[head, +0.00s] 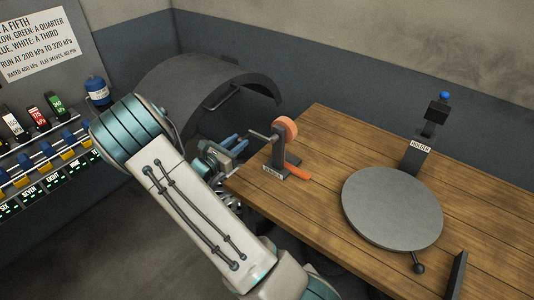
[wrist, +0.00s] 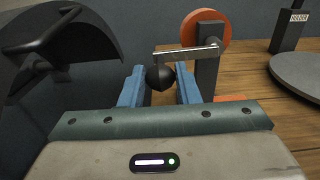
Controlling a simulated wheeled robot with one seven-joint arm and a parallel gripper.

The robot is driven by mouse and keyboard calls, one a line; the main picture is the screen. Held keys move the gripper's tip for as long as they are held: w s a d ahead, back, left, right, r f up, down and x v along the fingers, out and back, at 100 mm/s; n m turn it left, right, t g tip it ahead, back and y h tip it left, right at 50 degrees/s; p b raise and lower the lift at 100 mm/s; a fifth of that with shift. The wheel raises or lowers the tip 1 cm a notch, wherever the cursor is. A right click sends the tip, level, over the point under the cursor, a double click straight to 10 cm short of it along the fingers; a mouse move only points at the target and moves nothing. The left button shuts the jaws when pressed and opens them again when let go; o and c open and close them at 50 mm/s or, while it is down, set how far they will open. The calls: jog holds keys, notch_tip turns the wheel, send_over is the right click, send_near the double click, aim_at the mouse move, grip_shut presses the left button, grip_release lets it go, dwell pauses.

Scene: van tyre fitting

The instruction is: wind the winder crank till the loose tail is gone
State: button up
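The winder (head: 279,150) stands at the left end of the wooden bench, with an orange drum (head: 285,130) on its post. Its crank arm (wrist: 186,51) reaches left from the post and carries a round black knob (wrist: 160,77). An orange loose tail (head: 297,171) lies on the bench by the winder's foot; part of it shows in the wrist view (wrist: 230,98). My gripper (head: 240,142) is level with the crank, its blue fingers open. In the wrist view the knob appears between the fingertips, with slim gaps on both sides; whether it is fully between them I cannot tell.
A round grey turntable (head: 392,208) and a post labelled holder (head: 418,150) stand further right on the bench (head: 330,140). A dark curved arch (head: 205,85) is behind my arm. A rack of coloured items (head: 35,130) is at the left.

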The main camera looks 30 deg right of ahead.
jog(key=shift+o, duration=0.2)
jog(key=shift+r+p, duration=0.35)
jog(key=shift+r, duration=0.6)
jog(key=shift+s+r, duration=0.25)
jog(key=shift+r, duration=0.4)
jog(key=shift+c, duration=0.2)
jog(key=shift+o, duration=0.2)
jog(key=shift+d, duration=0.1)
jog(key=shift+c, duration=0.2)
jog(key=shift+o, duration=1)
jog(key=r, duration=0.1)
jog(key=s+r, duration=0.1)
jog(key=shift+s+d+r, duration=0.3)
jog(key=shift+s+r, duration=0.05)
jog(key=shift+r, duration=0.05)
jog(key=shift+s+d+r, duration=0.1)
jog(key=shift+s+r, duration=0.1)
jog(key=shift+r, duration=0.05)
jog(key=shift+o, duration=0.2)
jog(key=shift+s, duration=0.1)
jog(key=o, duration=0.3)
jog(key=s+r, duration=0.1)
jog(key=s+d+r, duration=0.1)
jog(key=shift+s, duration=0.4)
jog(key=shift+s+r, duration=0.1)
